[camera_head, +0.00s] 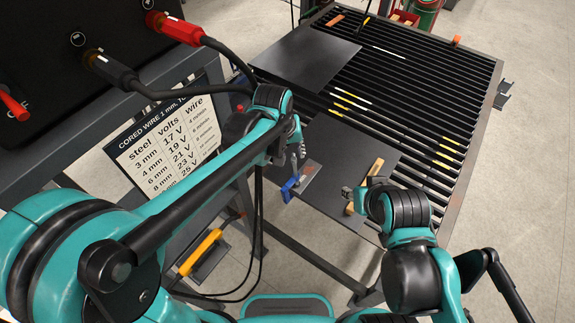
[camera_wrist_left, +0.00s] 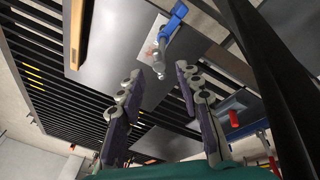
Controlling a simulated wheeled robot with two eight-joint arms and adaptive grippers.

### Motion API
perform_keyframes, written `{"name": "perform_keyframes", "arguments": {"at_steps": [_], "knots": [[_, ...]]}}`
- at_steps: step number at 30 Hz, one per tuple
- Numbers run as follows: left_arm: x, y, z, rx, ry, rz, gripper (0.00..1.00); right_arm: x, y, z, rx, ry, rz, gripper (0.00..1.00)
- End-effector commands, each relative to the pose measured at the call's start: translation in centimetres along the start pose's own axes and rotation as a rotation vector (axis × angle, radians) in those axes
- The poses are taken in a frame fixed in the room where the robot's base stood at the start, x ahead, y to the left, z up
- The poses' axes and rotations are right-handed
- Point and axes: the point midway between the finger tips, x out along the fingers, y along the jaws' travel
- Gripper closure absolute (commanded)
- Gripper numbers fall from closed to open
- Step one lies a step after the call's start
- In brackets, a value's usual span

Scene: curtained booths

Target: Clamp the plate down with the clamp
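A dark flat plate (camera_head: 335,137) lies on the slatted table at its near edge. The clamp, with a blue body (camera_head: 289,190), sits at the plate's left edge over a small light piece. In the left wrist view the clamp (camera_wrist_left: 176,14) shows with its metal screw just beyond my fingertips. My left gripper (camera_head: 298,150) is above the clamp, apart from it; its two fingers (camera_wrist_left: 158,76) are spread and empty. My right gripper (camera_head: 358,195) is low over the plate beside a tan wooden bar (camera_head: 375,168); whether its fingers close on the bar is unclear.
A second dark plate (camera_head: 305,58) lies farther back on the slatted table (camera_head: 425,95). Several yellow and white rods lie on the slats. A chart board (camera_head: 170,140) and a dark machine with cables (camera_head: 215,50) stand at left.

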Motion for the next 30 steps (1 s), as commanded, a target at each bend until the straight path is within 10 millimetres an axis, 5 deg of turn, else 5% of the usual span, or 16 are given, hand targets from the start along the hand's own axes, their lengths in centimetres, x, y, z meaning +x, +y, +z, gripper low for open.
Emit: {"name": "perform_keyframes", "arguments": {"at_steps": [30], "knots": [[3.1,0.0,0.0,0.0,0.0,0.0,0.65,1.9,0.0,1.4,0.0,0.0,0.0,0.6]]}}
